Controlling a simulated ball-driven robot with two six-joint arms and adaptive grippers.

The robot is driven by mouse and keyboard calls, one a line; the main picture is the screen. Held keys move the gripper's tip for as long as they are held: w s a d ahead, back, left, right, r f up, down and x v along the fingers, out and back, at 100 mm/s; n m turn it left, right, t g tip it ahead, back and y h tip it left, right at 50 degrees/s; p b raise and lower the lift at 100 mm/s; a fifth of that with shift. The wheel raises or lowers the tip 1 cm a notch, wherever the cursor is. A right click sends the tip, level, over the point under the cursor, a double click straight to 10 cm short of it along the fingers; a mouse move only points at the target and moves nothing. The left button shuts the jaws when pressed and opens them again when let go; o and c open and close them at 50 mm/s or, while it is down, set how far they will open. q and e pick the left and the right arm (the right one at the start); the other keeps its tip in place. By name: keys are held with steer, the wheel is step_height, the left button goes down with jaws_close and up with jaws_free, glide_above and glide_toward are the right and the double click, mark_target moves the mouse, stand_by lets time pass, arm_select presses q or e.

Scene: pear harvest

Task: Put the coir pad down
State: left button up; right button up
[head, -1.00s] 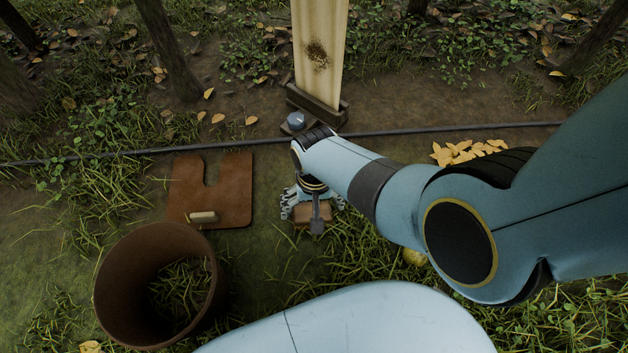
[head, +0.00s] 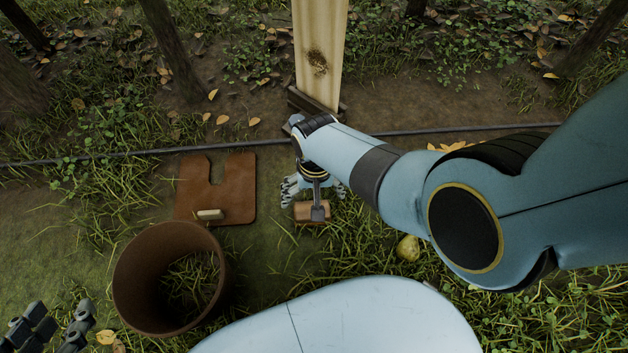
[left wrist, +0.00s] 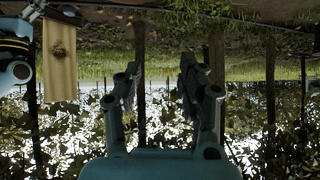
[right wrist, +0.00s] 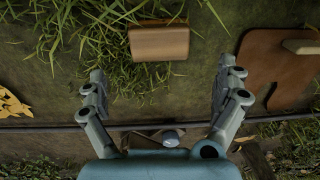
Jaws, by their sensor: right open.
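A small brown block, which I take to be the coir pad (head: 301,213), lies on the grass in the middle of the head view. My right gripper (head: 314,192) is above and beside it, partly covering it. In the right wrist view the pad (right wrist: 159,42) lies beyond the open, empty fingers (right wrist: 160,78), clear of both. My left gripper (head: 50,330) is at the lower left corner of the head view. Its fingers stand apart with nothing between them in the left wrist view (left wrist: 160,85).
A brown notched sheet (head: 238,185) with a cream bar (head: 210,214) lies left of the pad. A brown bucket (head: 128,285) with grass inside stands in front. A pear (head: 408,248) lies right. A dark hose (head: 230,147) and wooden post (head: 320,50) are behind.

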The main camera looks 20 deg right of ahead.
steer(key=shift+w+r+p, duration=0.1)
steer(key=shift+r+p, duration=0.2)
steer(key=shift+r, duration=0.35)
arm_select(q)
steer(key=r+g+p, duration=0.1)
steer(key=g, duration=0.1)
steer(key=r+g+p, duration=0.1)
steer(key=r+g, duration=0.1)
steer(key=shift+s+a+r, duration=0.1)
steer(key=shift+s+a, duration=0.05)
steer(key=shift+s, duration=0.25)
arm_select(e)
step_height(320, 180, up, 2)
steer(key=shift+r, duration=0.15)
steer(key=shift+s+d, duration=0.15)
steer(key=shift+s, duration=0.05)
